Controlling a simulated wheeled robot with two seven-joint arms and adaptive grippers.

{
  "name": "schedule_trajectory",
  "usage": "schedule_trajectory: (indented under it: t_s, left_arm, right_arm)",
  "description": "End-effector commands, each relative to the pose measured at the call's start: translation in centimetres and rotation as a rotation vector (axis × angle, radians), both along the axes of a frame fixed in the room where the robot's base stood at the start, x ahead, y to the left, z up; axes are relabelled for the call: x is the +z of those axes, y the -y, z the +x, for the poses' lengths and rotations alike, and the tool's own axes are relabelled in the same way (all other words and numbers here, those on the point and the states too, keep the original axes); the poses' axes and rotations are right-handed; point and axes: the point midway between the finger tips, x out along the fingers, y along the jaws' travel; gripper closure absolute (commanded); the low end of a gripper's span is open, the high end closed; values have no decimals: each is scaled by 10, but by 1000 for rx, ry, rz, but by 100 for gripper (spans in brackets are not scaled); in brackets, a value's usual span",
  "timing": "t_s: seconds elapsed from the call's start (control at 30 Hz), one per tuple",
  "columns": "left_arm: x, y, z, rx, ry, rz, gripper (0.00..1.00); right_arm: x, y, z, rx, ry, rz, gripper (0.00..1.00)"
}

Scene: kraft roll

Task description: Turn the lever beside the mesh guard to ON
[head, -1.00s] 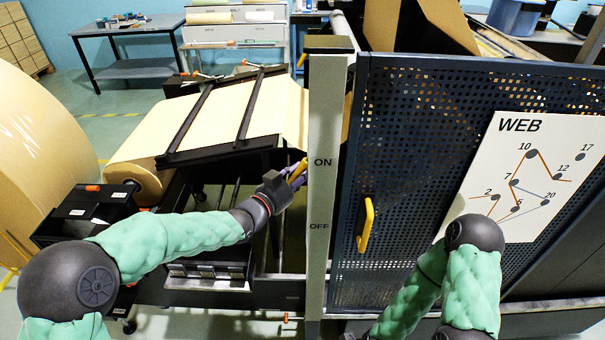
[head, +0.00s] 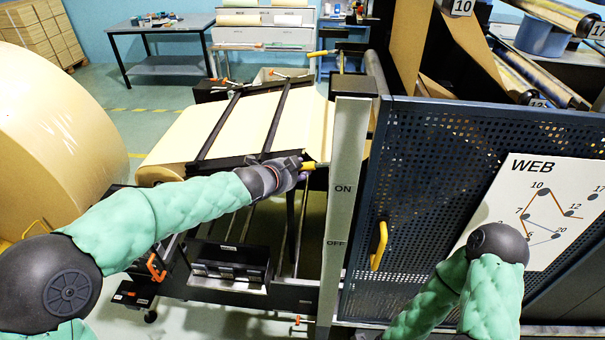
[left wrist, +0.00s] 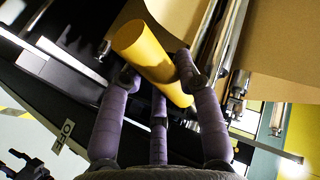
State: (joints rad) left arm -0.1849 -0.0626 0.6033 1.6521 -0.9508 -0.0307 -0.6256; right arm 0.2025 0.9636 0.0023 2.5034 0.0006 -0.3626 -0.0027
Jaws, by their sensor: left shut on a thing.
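The yellow lever grip (head: 311,165) sticks out at the left side of the pale post (head: 346,150) beside the dark mesh guard (head: 425,180). The post bears the word ON, with OFF lower down. The grip is a little above the level of ON. My left gripper (head: 303,172) is shut on the grip. In the left wrist view the yellow grip (left wrist: 150,58) lies slantwise between the purple fingers (left wrist: 160,110). Part of an OFF label (left wrist: 63,136) shows at the left there. The lever's pivot is hidden. My right arm shows at the lower right, its gripper out of view.
The guard has a yellow handle (head: 379,245) and a white WEB chart (head: 540,205). A large kraft roll (head: 65,130) stands at the left. Kraft web (head: 235,125) under dark bars lies just behind my left gripper. A grey table (head: 160,45) stands at the back.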

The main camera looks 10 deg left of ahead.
Motion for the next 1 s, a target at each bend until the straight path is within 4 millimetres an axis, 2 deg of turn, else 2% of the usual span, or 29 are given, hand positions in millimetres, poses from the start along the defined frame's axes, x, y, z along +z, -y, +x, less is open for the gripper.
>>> schedule_trajectory:
  t_s: [0.03,0.3,0.97,1.0]
  left_arm:
    - [9,-1,1,0,8,34,100]
    - [24,-4,1,-1,8,173,100]
    - [32,-4,1,-1,10,234,100]
    - [32,-4,1,-1,10,234,64]
  right_arm:
    - [1,0,0,0,0,0,55]
    - [2,0,0,0,0,0,55]
    - [2,0,0,0,0,0,55]
    - [2,0,0,0,0,0,55]
